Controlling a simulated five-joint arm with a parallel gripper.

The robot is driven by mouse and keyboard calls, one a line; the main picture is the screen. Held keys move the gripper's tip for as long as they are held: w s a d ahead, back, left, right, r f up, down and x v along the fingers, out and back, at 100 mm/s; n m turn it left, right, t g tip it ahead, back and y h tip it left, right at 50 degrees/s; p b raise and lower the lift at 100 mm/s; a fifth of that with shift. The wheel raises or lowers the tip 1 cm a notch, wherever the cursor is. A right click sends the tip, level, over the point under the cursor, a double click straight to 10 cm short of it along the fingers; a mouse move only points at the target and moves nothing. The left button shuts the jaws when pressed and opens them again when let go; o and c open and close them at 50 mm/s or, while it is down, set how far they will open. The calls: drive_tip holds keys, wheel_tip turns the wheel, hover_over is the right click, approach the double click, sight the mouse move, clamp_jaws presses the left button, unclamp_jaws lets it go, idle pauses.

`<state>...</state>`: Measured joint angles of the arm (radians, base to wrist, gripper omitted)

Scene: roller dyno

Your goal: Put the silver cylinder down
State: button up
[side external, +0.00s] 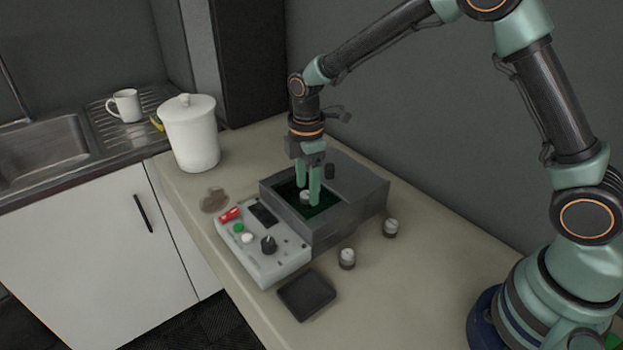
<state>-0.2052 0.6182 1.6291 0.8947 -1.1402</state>
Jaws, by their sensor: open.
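A small silver cylinder (305,196) stands in the dark green recess of the grey roller dyno box (345,220). My gripper (307,193) points down into the recess. It is open, with one green finger on each side of the cylinder. I cannot tell whether either finger touches it. The cylinder's lower part is hidden. Two more silver-topped cylinders stand on the counter, one in front of the box (347,259) and one to its right (390,228).
A control panel (262,248) with a red switch, buttons and a black knob adjoins the box. A dark cylinder (330,171) stands behind my gripper. A black pad (306,294), brownish lump (214,200) and white lidded pot (191,135) sit on the counter (420,290). Its right front is clear.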

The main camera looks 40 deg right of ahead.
sight(307, 194)
drive_tip(key=s+d+r+m+t, duration=0.1)
drive_tip(key=s+d+r+m, duration=0.15)
drive_tip(key=r, duration=0.55)
drive_tip(key=s+d+r+m+t, duration=0.15)
drive_tip(key=s+r+m, duration=0.25)
drive_tip(key=r, duration=0.5)
drive_tip(key=s+d+m+t, duration=0.3)
drive_tip(key=s+d+m, duration=0.2)
drive_tip(key=s+m, duration=0.4)
drive_tip(key=shift+s+d+r, duration=0.2)
drive_tip(key=shift+s, duration=0.3)
